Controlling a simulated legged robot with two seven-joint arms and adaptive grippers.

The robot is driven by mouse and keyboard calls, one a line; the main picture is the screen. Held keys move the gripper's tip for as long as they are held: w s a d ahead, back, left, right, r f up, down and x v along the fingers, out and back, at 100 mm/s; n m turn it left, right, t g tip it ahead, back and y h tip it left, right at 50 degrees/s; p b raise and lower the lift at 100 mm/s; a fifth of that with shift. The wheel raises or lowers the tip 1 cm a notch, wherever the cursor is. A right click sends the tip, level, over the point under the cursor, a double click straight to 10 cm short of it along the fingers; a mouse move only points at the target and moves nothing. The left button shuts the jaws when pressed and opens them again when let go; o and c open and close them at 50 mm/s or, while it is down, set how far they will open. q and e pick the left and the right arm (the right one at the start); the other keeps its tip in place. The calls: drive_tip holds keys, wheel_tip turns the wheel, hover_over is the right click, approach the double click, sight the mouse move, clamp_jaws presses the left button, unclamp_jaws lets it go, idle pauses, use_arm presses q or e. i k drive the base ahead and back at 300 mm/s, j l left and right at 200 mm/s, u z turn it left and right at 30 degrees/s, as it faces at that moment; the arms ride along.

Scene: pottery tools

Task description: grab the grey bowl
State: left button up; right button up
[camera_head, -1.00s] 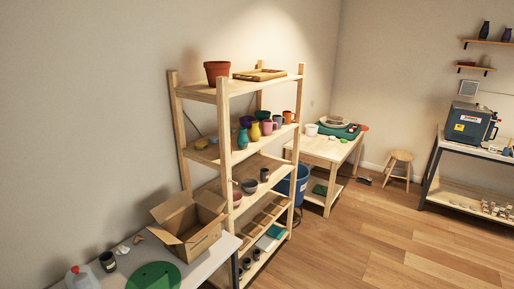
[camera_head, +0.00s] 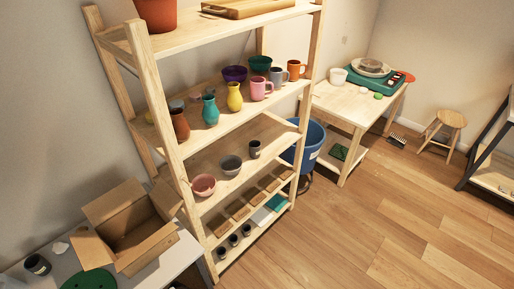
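The grey bowl (camera_head: 231,165) sits on a middle shelf of the wooden shelving unit, below the shelf of mugs and vases. A pink bowl (camera_head: 203,185) stands to its left and a small dark cup (camera_head: 254,149) to its right on the same shelf. The grey bowl is upright, and nothing covers it. Neither of my grippers shows in the head view.
The wooden shelving unit (camera_head: 158,92) has upright posts in front of the shelves. An open cardboard box (camera_head: 137,232) stands on a table at lower left. A blue bin (camera_head: 309,146) and a wooden table (camera_head: 345,104) stand beyond the shelf. The wooden floor (camera_head: 350,230) at right is clear.

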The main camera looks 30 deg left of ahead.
sight(230, 165)
drive_tip(key=i+u, duration=0.35)
drive_tip(key=i+l+u, duration=0.3)
drive_tip(key=i, duration=0.2)
drive_tip(key=i+l+u, duration=0.35)
drive_tip(key=i+j, duration=0.05)
drive_tip(key=j, duration=0.05)
